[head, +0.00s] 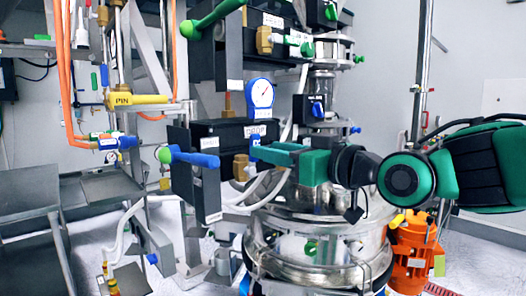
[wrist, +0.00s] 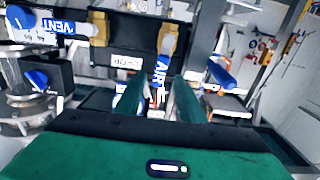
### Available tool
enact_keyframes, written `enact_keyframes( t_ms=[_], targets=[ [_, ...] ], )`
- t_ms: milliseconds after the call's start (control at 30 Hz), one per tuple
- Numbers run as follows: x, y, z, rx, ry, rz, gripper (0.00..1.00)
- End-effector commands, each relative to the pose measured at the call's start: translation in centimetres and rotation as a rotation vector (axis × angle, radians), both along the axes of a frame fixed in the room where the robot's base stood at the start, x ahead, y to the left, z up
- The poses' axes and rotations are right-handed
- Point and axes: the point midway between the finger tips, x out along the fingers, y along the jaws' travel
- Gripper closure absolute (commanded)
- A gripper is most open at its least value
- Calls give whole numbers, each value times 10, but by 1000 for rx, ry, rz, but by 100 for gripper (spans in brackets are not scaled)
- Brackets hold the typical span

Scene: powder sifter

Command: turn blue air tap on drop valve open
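The drop valve (head: 216,136) is a black box with a DROP label, also in the wrist view (wrist: 108,45). In the wrist view the blue air tap (wrist: 160,72), lettered AIR, hangs below a brass fitting on the box's right part. My gripper (wrist: 171,70) has its two green fingers apart, with the tap's lower part at the gap between their tips. I cannot tell whether they touch it. In the head view my gripper (head: 258,148) reaches in from the right at the box's front, and its fingers hide most of the tap.
A blue VENT tap (wrist: 54,27) is left of the box in the wrist view. The steel vessel (head: 315,262) is below my arm.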

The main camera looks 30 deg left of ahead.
Motion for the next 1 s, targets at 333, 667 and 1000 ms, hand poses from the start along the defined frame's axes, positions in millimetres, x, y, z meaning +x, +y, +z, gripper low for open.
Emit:
enact_keyframes(
  t_ms=[333,667,1000],
  targets=[
    [-13,-42,0,0,-1,-4,64],
    [-14,-44,-1,0,0,-3,64],
    [8,-49,-4,117,336,41,100]
  ],
)
